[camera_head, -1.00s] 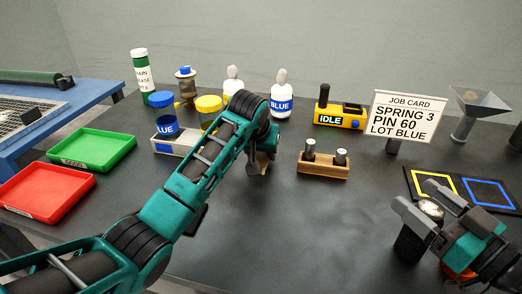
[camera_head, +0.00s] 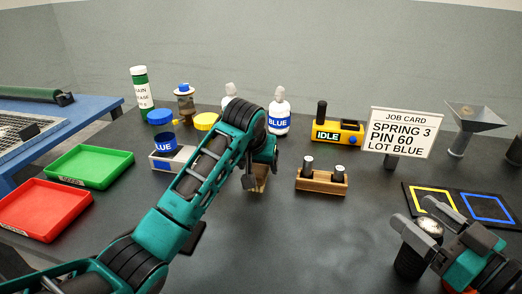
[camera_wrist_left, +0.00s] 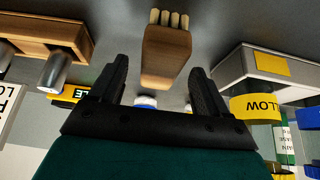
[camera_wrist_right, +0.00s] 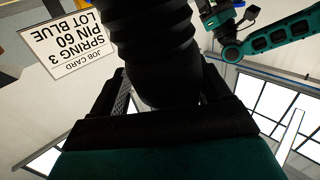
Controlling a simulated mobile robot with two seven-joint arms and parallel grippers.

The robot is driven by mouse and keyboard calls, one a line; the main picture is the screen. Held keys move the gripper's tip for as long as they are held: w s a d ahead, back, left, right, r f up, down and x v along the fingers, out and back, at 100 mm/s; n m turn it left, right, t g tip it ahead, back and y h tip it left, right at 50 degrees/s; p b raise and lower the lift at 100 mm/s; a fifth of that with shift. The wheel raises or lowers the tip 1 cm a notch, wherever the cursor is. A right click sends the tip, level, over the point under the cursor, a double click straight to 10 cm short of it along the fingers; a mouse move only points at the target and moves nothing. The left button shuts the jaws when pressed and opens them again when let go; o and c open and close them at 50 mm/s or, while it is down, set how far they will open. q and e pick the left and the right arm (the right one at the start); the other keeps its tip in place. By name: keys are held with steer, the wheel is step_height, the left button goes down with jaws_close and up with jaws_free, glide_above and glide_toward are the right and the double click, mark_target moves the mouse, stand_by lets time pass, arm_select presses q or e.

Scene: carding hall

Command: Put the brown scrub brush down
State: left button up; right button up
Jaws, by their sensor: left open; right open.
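The brown scrub brush (camera_wrist_left: 167,55), a wooden block with pale bristles at one end, shows in the left wrist view between and just beyond my left fingers, with a gap on each side. In the head view the brush (camera_head: 259,179) is at the table's middle, partly hidden by my left arm, and appears to rest on the table (camera_head: 300,235). My left gripper (camera_wrist_left: 155,85) is open at the brush. My right gripper (camera_head: 428,212) is open at the right front, its fingers either side of a black ribbed thing (camera_wrist_right: 150,45).
A wooden block with two pegs (camera_head: 321,181) stands right of the brush. Red (camera_head: 42,211) and green (camera_head: 90,167) trays lie left. Bottles, the IDLE box (camera_head: 338,132) and job card (camera_head: 400,132) stand behind.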

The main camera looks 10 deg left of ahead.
arm_select(q)
steer(key=v, duration=0.9)
steer(key=shift+r, duration=0.1)
steer(key=x, duration=1.1)
steer(key=shift+w, duration=0.2)
steer(key=shift+f, duration=0.35)
stand_by(0.5)
